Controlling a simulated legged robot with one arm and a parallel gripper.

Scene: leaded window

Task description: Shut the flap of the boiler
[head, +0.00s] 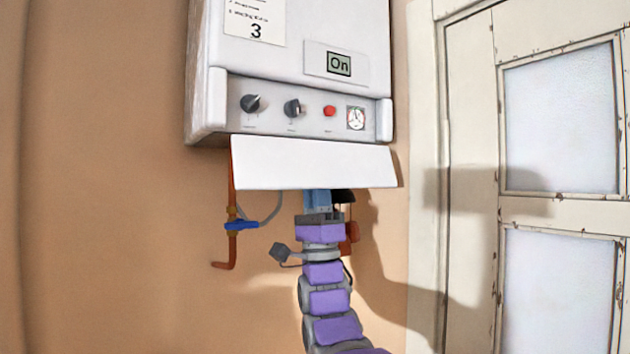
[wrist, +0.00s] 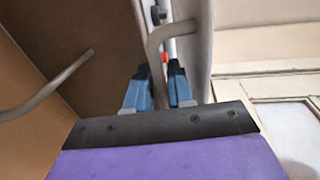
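The boiler (head: 300,50) is a white box on the wall. Its flap (head: 312,163) is a white panel that hangs open, tilted outward below the control panel; its pale inner face seems to show at the right of the fingers in the wrist view (wrist: 195,45). My gripper's blue fingers (wrist: 158,80) point up, apart, with nothing seen between them. In the head view the gripper base shows just under the flap's lower edge, and the flap hides the fingertips. I cannot tell whether a finger touches the flap.
The control panel (head: 300,108) has two dark knobs, a red button and a gauge. A copper pipe (head: 232,215) with a blue valve (head: 240,226) hangs at the left. A grey pipe (wrist: 158,40) passes close to my fingers. A window or door frame (head: 480,200) stands at the right.

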